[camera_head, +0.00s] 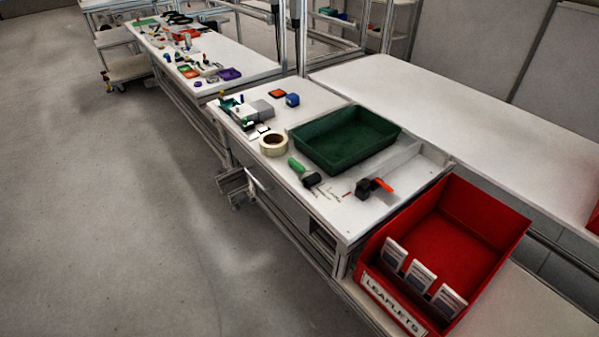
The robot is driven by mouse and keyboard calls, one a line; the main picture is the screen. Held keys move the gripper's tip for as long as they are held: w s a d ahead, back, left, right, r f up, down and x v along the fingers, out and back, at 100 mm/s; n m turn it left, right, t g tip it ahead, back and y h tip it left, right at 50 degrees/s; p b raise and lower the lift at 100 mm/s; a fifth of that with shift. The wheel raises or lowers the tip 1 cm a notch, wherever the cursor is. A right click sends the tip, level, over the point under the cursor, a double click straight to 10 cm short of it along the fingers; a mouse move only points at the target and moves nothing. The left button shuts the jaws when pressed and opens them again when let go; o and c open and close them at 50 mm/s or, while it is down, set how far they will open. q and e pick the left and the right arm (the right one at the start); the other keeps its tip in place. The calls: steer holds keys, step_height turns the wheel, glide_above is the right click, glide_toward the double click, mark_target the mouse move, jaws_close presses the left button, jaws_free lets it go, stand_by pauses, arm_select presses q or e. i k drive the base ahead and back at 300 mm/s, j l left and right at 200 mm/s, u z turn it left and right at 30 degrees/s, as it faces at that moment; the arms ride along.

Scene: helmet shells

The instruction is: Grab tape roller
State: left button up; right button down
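A cream-coloured tape roll (264,146) lies flat on the white workbench (335,213), at the left of the green tray. A tool with a green handle and a dark head (312,180) lies in front of the tray. A black and orange tool (363,188) lies to its right, near the bench's right end. I cannot tell for sure which of these is the tape roller. Neither of my grippers is in view.
A dark green tray (322,155) stands on the bench. A red bin (495,215) with a leaflets label stands at the right end. Small orange and blue items (292,100) lie farther back. A cluttered second bench (215,50) stands beyond. The floor at left is clear.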

mark_target(313, 178)
steer(key=i+j, duration=0.1)
steer(key=j, duration=0.2)
steer(key=i+j, duration=0.15)
steer(key=j, duration=0.15)
steer(key=i+j+z, duration=0.15)
steer(key=j, duration=0.15)
steer(key=j+z, duration=0.1)
steer(key=j, duration=0.2)
steer(key=i+j+z, duration=0.15)
steer(key=j, duration=0.15)
